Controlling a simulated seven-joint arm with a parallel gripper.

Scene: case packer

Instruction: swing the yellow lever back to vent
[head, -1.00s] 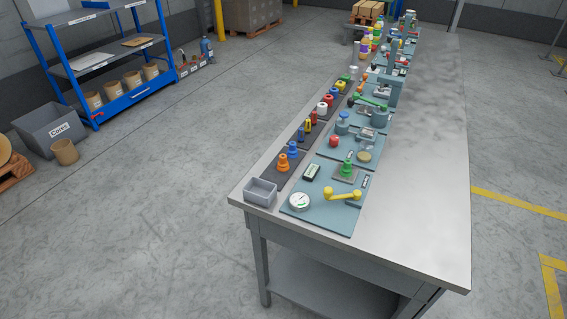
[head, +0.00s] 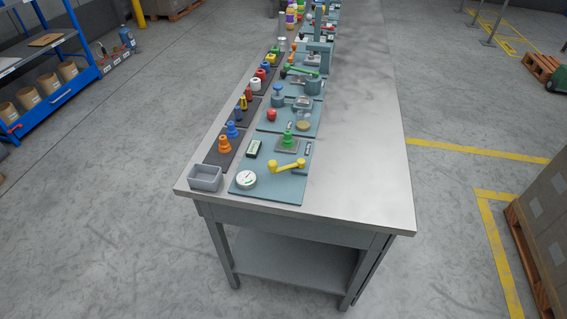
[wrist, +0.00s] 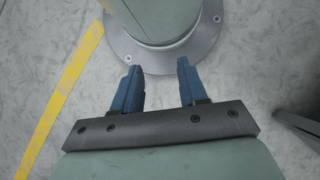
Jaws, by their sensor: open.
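The yellow lever (head: 287,166) is on the blue-grey plate (head: 270,188) at the near end of the long workbench in the head view. My gripper (wrist: 158,88) shows only in the wrist view. Its two blue fingers are apart with nothing between them. It is over the floor by a round bolted base, away from the lever, which is not in the wrist view.
A grey open bin (head: 205,178) stands at the bench's near left corner. The bench's right side (head: 355,150) is bare. Stacked boxes (head: 545,215) stand on the floor at right.

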